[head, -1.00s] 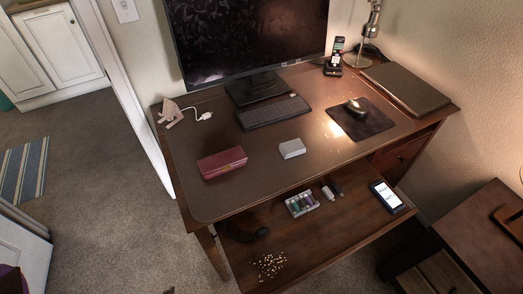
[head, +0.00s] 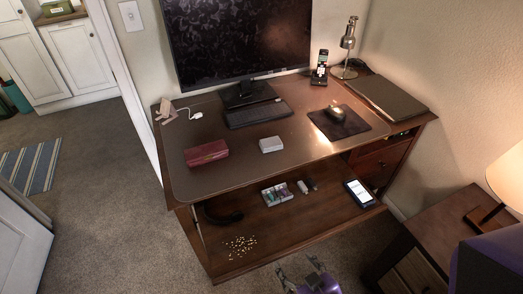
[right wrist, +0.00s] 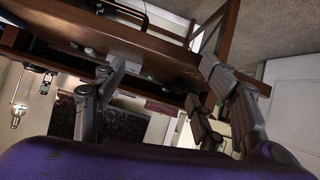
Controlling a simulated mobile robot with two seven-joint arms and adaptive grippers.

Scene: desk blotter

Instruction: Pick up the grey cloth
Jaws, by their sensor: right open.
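A small light grey block-like thing (head: 271,145), which looks like the folded grey cloth, lies on the blotter (head: 235,160) near the middle of the desk, right of a burgundy case (head: 206,153). My right gripper (head: 298,268) is at the bottom edge of the head view, in front of the desk and well short of the cloth. It is open, with nothing between its fingers. In the right wrist view its two fingers (right wrist: 163,65) stand wide apart, with the desk showing upside down beyond them. I cannot make out the cloth clearly there. My left gripper is not in view.
A keyboard (head: 258,113) and monitor (head: 236,40) stand behind the cloth; a mouse pad (head: 350,128) lies to its right. A lower shelf (head: 290,222) juts out in front, holding a small tray (head: 277,194), a phone (head: 359,193) and scattered bits (head: 240,246). The blotter around the cloth is clear.

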